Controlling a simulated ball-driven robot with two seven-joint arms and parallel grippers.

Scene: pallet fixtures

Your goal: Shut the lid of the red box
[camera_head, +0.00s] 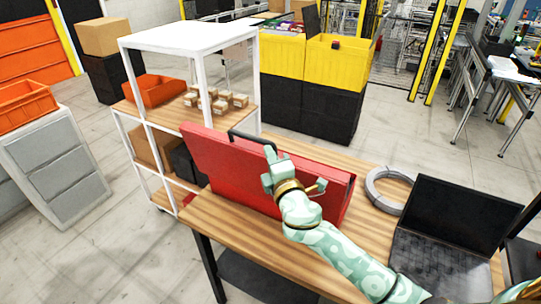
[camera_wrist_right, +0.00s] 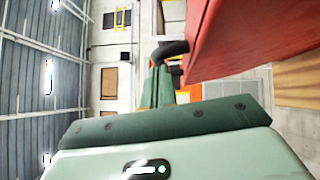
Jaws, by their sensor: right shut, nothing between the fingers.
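The red box (camera_head: 225,165) is on the wooden table. Its broad red face stands up steeply, with a black handle (camera_head: 252,138) on its upper edge. The inside of the box does not show, and my arm hides part of the lower right. My right gripper (camera_head: 271,152) is shut and empty in front of the red face, close to the handle. In the right wrist view its fingers (camera_wrist_right: 161,85) point at the dark handle (camera_wrist_right: 172,49), beside the red panel (camera_wrist_right: 235,40). I cannot tell whether they touch the handle. My left gripper is not in view.
A grey coil (camera_head: 390,188) and an open black laptop (camera_head: 450,230) are on the table to the right. A white shelf (camera_head: 185,38) with small cartons and an orange bin (camera_head: 153,88) stands behind left. Yellow and black crates (camera_head: 335,62) stand behind. The table's front left is clear.

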